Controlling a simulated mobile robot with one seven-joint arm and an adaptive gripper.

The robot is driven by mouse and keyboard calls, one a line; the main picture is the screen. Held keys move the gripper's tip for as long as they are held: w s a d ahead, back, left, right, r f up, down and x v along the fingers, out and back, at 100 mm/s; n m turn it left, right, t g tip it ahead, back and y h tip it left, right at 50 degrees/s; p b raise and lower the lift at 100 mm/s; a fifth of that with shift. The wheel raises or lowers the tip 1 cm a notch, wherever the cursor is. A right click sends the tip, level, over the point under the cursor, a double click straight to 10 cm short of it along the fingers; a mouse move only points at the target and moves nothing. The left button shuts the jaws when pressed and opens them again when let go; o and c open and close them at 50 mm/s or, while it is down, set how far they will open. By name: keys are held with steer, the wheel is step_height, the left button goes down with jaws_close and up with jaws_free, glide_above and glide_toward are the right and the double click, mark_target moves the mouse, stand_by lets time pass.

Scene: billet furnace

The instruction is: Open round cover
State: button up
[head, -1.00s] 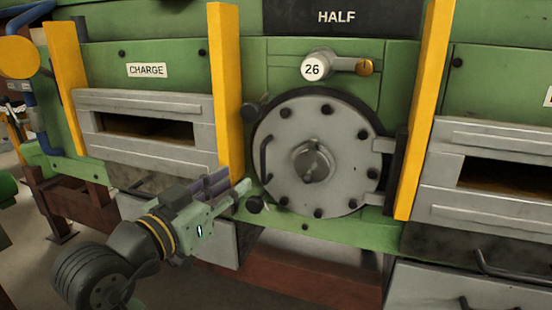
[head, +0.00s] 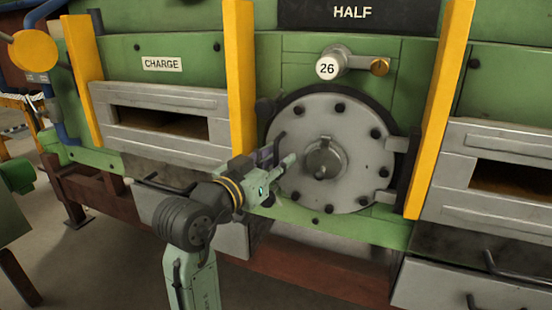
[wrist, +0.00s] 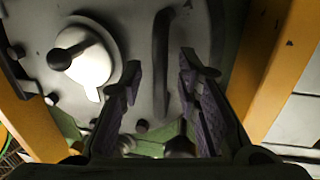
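The round cover (head: 350,128) is a grey bolted disc on the green furnace wall. It sits flat in its dark ring, with hinge brackets (head: 396,145) at its right edge. A central hub (head: 325,158) carries a short lever. A dark upright bar handle (head: 277,145) is on the cover's left side, partly hidden by my gripper. My gripper (head: 282,162) is in front of the cover's left part. In the wrist view my gripper (wrist: 160,80) has its fingers apart, with the handle (wrist: 161,48) ahead between them. I cannot tell whether they touch it.
Yellow posts stand left (head: 240,75) and right (head: 440,110) of the cover. A round tag marked 26 (head: 327,68) is above it. The charge opening (head: 160,120) is to the left, another opening (head: 500,180) to the right. Drawers with handles are below.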

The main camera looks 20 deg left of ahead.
steer(key=shift+c, duration=0.2)
jaws_close()
stand_by(0.6)
